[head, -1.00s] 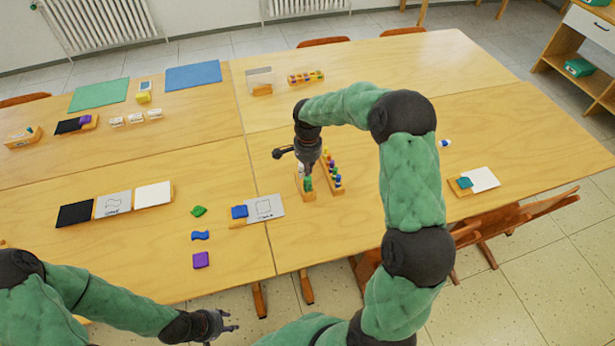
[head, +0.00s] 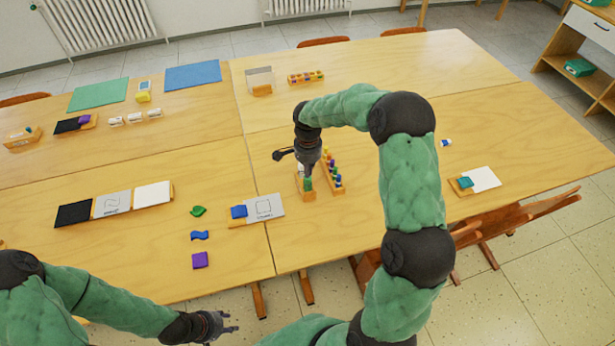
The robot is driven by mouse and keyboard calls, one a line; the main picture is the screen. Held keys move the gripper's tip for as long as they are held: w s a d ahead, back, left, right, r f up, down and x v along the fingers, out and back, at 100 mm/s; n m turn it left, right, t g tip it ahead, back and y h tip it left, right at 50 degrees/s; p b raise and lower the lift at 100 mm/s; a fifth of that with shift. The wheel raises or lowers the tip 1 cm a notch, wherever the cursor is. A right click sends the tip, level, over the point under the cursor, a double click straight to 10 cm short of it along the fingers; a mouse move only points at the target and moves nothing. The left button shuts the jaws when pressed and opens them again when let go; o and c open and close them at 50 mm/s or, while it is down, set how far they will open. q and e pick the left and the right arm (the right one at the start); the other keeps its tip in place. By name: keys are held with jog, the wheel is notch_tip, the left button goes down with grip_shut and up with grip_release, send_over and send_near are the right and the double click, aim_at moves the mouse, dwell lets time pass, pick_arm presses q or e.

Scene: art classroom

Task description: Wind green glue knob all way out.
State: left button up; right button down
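A small wooden holder (head: 308,195) stands near the middle of the table, with a green glue knob (head: 308,184) at its front end and a white piece behind it. My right gripper (head: 304,163) points down right above this holder, at or just over the green knob. Its fingertips are too small and partly hidden, so I cannot tell whether they touch or grip the knob. My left gripper (head: 226,326) is low at the front, off the table edge, with its fingers apart and empty.
A wooden rack (head: 339,191) of several coloured knobs stands close to the right of the holder. The table right of my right arm is mostly clear.

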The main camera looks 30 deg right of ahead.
jog(key=shift+f+b, duration=0.35)
jog(key=shift+f, duration=0.2)
dwell(0.4)
jog(key=shift+r, duration=0.15)
jog(key=shift+r+p, duration=0.3)
jog(key=shift+r, duration=0.05)
jog(key=shift+c, duration=1.2)
grip_release()
